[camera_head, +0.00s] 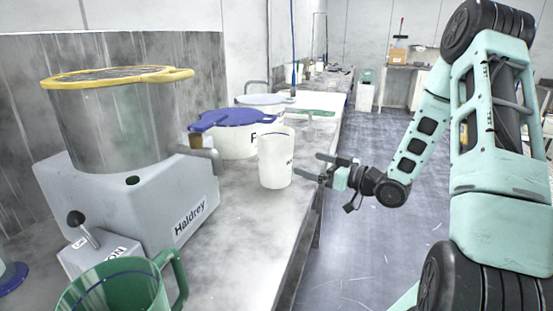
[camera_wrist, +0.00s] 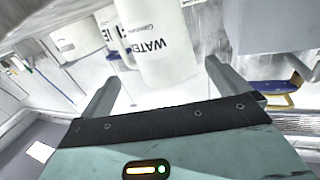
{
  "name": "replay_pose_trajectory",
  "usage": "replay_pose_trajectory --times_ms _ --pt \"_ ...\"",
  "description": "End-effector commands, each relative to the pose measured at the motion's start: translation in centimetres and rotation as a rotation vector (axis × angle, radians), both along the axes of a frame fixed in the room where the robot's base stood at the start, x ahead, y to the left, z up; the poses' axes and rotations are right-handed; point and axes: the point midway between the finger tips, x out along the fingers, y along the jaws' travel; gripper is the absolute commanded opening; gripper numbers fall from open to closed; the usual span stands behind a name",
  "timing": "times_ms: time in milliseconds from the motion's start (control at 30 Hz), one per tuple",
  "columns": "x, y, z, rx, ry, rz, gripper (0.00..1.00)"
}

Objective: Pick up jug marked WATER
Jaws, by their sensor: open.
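The white jug marked WATER (camera_wrist: 155,45) is large in the wrist view, tilted in the picture with its lettering upside down. In the head view the white jug (camera_head: 274,160) stands upright on the bench near its right edge, its lettering turned mostly away. My gripper (camera_head: 310,164) is level at its right side, fingers pointing at it. In the wrist view my gripper (camera_wrist: 162,73) is open, one finger to each side of the jug, with nothing held. Whether a finger touches the jug cannot be told.
The grey bench (camera_head: 245,245) also holds a white tub with a blue lid (camera_head: 236,118) just behind the jug. A Haldrey machine (camera_head: 115,130) stands on the left. A green jug (camera_head: 112,288) is at the front. The floor (camera_head: 365,240) right of the bench is clear.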

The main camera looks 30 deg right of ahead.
Motion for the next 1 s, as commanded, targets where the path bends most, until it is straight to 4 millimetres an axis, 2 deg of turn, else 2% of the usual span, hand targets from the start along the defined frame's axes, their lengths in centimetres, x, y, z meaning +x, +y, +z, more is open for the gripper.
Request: replay_pose_trajectory --times_ms 100,300,600,833,1000 --pt "2.5 1.0 0.1 0.0 0.0 0.004 1.0" --pt "6.1 2.4 0.1 0.0 0.001 0.002 1.0" --pt "8.4 3.2 0.2 -0.001 0.002 0.0 1.0" --pt "11.5 4.1 0.9 0.001 0.001 0.0 1.0" --pt "12.8 4.6 0.8 0.0 0.003 -0.001 1.0"
